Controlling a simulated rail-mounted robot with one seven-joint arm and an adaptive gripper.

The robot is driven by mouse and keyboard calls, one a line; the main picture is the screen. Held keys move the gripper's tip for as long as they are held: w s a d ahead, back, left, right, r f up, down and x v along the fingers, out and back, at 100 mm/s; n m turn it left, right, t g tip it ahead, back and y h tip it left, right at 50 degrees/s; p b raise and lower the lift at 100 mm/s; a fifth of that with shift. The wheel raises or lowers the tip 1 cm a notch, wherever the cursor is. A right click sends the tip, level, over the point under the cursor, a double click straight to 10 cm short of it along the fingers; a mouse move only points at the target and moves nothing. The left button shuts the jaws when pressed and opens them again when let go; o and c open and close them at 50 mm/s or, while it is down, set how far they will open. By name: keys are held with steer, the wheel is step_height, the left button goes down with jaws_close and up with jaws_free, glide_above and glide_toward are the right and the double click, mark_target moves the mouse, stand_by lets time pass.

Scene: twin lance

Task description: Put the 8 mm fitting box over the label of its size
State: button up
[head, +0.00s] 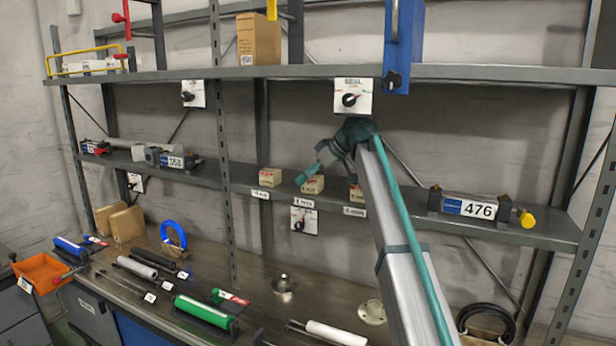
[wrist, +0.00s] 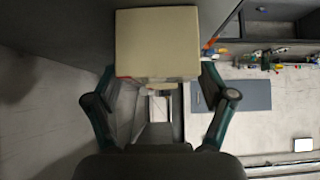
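Three small beige boxes with red-and-white markings are on the middle shelf (head: 545,232) in the head view: a left box (head: 270,177), a middle box (head: 313,185) and a right box (head: 356,193). Below them on the shelf edge are a left label (head: 260,194), a middle label (head: 303,203) that seems to read 8 mm, and a right label (head: 355,211). My gripper (head: 308,176) is at the middle box, one teal finger beside its left side. In the wrist view, a beige box (wrist: 158,42) lies between my gripper's fingers (wrist: 158,75). Whether they press on it is unclear.
Another device (head: 172,160) is at left. A switch plate (head: 304,221) hangs below the boxes. The upper shelf (head: 480,73) runs above. Tools and a metal flange (head: 372,312) lie on the bench below.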

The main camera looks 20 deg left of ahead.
steer(key=shift+f, duration=0.15)
steer(key=shift+r+p, duration=0.3)
steer(key=shift+r, duration=0.2)
steer(key=b+v, duration=0.2)
steer(key=v, duration=0.5)
steer(key=shift+r, duration=0.35)
steer(key=shift+d, duration=0.15)
